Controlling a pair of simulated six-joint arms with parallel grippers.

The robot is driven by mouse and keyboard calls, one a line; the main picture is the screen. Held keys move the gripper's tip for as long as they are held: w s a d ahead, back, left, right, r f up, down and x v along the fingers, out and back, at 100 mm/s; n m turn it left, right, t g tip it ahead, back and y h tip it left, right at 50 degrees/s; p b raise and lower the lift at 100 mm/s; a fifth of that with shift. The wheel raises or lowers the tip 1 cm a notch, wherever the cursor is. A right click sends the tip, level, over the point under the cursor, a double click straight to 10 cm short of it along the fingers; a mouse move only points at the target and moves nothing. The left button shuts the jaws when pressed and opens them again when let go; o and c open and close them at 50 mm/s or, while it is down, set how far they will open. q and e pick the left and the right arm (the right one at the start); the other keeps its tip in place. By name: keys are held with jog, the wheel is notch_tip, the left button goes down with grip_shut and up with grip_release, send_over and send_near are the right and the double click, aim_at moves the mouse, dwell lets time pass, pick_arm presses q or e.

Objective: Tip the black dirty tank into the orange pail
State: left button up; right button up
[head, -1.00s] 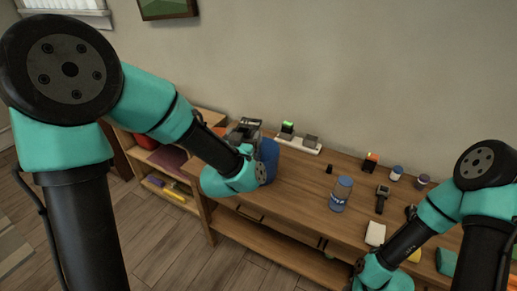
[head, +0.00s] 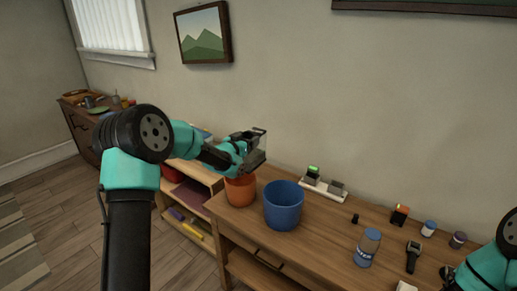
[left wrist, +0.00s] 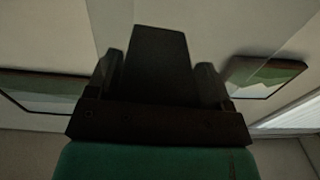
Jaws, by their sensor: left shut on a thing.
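My left gripper (head: 256,142) is raised over the back left end of the wooden table, above the orange pail (head: 240,190). It is shut on the black dirty tank, which fills the space between the fingers as a dark block in the left wrist view (left wrist: 157,65). In the head view the tank is hard to tell from the dark fingers, and its mouth and contents cannot be made out. The orange pail stands upright on the table, left of a larger blue pail (head: 284,208).
A white power strip (head: 323,188) with chargers lies behind the blue pail. A blue-capped jar (head: 367,248), a watch (head: 413,256) and small bottles stand farther right. A shelf (head: 190,222) stands left of the table (head: 310,240). The table between blue pail and jar is mostly clear.

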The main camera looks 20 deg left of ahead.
pick_arm(q)
jog(key=w+a+f, duration=0.3)
jog(key=w+a, duration=0.1)
jog(key=a, duration=0.5)
jog(key=shift+a+h, duration=0.2)
jog(key=shift+h, duration=0.1)
jog(key=shift+s+m, duration=0.1)
jog(key=shift+m, duration=0.2)
notch_tip(320, 180, down, 9)
jog(key=a+m, duration=0.2)
jog(key=m, duration=0.8)
jog(key=shift+w, duration=0.25)
jog(key=shift+f+m, duration=0.15)
jog(key=shift+m, duration=0.35)
